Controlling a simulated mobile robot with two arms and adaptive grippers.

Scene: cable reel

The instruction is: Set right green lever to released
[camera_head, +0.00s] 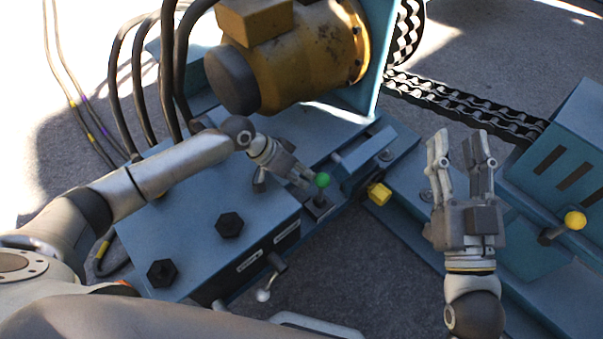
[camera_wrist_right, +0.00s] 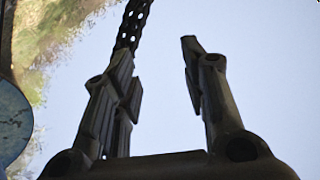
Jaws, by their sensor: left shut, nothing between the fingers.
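The green lever knob (camera_head: 322,180) sits on a short stem in a dark slotted base, at the right end of the blue box in the head view. My left gripper (camera_head: 305,182) is shut, with its fingertips right beside the knob on its left. I cannot tell whether they touch it. My right gripper (camera_head: 462,137) is open and empty, pointing up the picture, to the right of the lever. In the right wrist view its fingers (camera_wrist_right: 160,70) are apart with only pale background between them.
A yellow motor (camera_head: 290,55) stands behind the lever. A yellow block (camera_head: 379,193) is just right of it. A yellow-knobbed lever (camera_head: 574,221) sits on the right machine (camera_head: 560,150). A chain (camera_head: 465,105) runs at the back. Black cables (camera_head: 150,80) rise at left.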

